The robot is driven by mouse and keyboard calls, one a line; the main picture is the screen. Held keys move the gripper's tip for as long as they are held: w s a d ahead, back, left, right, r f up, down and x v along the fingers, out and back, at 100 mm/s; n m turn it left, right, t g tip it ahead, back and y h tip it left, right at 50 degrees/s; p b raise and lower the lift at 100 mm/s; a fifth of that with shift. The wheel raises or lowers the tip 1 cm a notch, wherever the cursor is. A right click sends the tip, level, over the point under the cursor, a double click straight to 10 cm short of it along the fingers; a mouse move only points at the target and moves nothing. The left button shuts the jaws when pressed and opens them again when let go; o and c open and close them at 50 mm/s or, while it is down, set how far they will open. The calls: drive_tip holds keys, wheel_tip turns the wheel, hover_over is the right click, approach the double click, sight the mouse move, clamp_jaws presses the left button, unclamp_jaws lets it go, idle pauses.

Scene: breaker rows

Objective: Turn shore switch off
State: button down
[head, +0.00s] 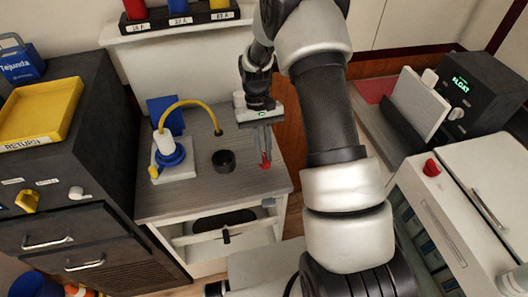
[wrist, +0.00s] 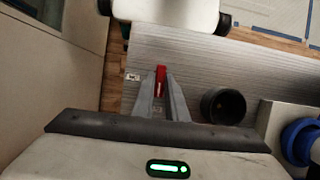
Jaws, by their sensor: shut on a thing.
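My gripper (head: 264,160) points down over the grey counter (head: 185,203), near its right side. Its fingers are shut on a small red piece (wrist: 161,76); the red piece also shows at the fingertips in the head view (head: 265,164). The fingers hide part of it, and I cannot tell whether it is a switch lever or a loose part. Small white labels (wrist: 132,76) lie beside it, too small to read. No readable label names the shore switch. A red knob (head: 432,168) sits on the white unit at the right, apart from my gripper.
A black round cup (head: 223,160) stands left of my gripper on the counter. A blue and white fitting (head: 170,155) with a yellow hose stands farther left. A dark cabinet (head: 75,145) with a yellow tray (head: 40,112) is at the left. Labelled bins (head: 180,20) stand on the shelf behind.

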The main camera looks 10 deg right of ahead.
idle(0.3)
drive_tip(key=c, duration=1.8)
unclamp_jaws()
drive_tip(key=shift+o, duration=0.2)
drive_tip(key=shift+r, duration=0.1)
drive_tip(key=v, duration=1.7)
drive_tip(key=shift+r, duration=0.2)
